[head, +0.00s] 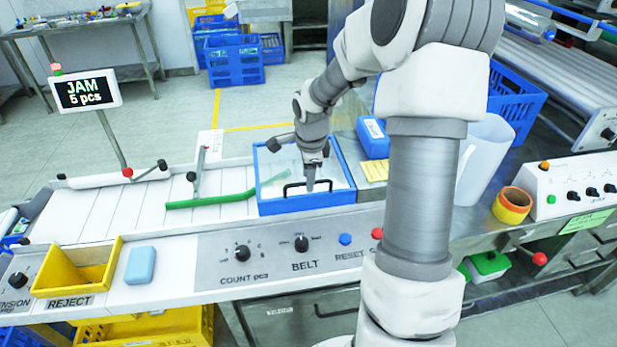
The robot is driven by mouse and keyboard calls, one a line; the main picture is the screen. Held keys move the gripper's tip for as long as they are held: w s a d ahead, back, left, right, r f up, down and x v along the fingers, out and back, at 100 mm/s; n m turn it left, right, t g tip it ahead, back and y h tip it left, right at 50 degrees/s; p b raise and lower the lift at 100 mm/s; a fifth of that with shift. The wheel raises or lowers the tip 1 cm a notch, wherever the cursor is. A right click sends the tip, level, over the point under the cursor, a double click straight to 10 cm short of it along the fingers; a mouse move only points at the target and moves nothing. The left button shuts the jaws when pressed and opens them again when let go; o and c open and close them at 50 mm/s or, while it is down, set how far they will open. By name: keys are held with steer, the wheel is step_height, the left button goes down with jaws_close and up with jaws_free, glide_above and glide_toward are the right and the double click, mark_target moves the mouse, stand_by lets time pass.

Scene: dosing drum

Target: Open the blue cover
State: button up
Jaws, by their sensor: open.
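The blue cover (307,208) is a blue-framed clear panel at the right end of the white belt, and it lies shut. A black handle (294,187) stands on its near part. My gripper (310,186) points down over the cover, right at the handle. From this view I cannot tell whether the fingers touch the handle or are around it. The gripper is open, with nothing visibly held. My own arm crosses the right of the picture and hides part of the bench.
A display (86,93) reads "JAM 5 pcs". A green strip (212,201) lies left of the cover. A yellow reject bin (77,270), a light-blue block (141,265) and control knobs line the front. A blue box (372,138) and white jug (484,160) stand right.

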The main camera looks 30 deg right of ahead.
steer(key=shift+f, duration=0.2)
jaws_close()
stand_by(1.4)
